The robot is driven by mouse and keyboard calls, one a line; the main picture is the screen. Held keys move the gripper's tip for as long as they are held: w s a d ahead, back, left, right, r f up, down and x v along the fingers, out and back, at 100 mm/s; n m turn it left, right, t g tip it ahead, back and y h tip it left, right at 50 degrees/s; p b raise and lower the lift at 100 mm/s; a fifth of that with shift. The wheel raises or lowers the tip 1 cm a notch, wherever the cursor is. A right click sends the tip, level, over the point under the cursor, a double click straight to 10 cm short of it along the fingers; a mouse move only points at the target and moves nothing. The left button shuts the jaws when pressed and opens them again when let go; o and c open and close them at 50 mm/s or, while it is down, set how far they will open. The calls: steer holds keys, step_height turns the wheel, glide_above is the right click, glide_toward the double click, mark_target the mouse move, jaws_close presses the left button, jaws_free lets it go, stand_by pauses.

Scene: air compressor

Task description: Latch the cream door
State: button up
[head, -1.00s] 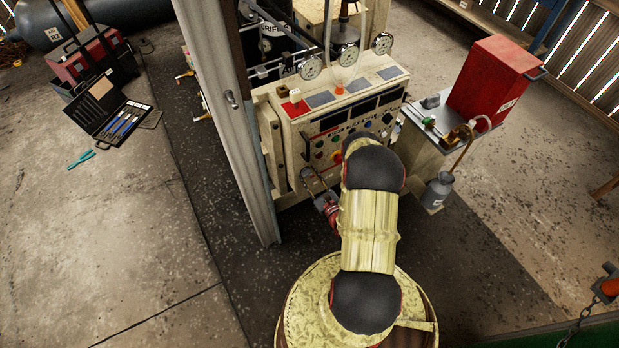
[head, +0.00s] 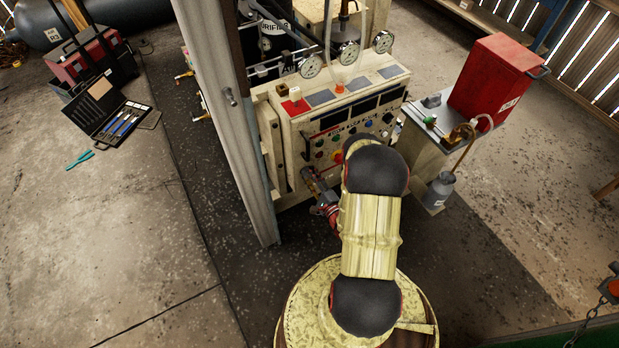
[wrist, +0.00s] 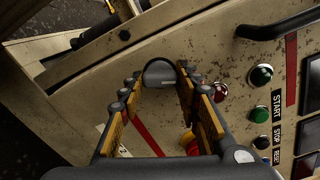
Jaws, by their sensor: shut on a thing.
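The cream cabinet (head: 335,115) stands beyond my arm in the head view, with gauges on top and buttons on its front. A narrow cream panel (head: 270,140) shows at its left side; I cannot tell whether this is the door. My gripper (head: 308,172) is at the lower left of the cabinet front, partly hidden by my arm. In the wrist view my gripper (wrist: 160,82) is shut on a grey rounded latch handle (wrist: 160,73) in front of the worn cream face (wrist: 210,40). The latch's lower part and its engagement are hidden.
A grey post (head: 225,100) stands close left of the cabinet. A red box (head: 495,75) sits on a stand at right. An open tool case (head: 112,115) lies on the floor.

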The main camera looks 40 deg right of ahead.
steer(key=shift+n+b, duration=0.3)
steer(key=shift+n, duration=2)
steer(key=o, duration=1.2)
steer(key=shift+c, duration=0.2)
steer(key=v, duration=1.2)
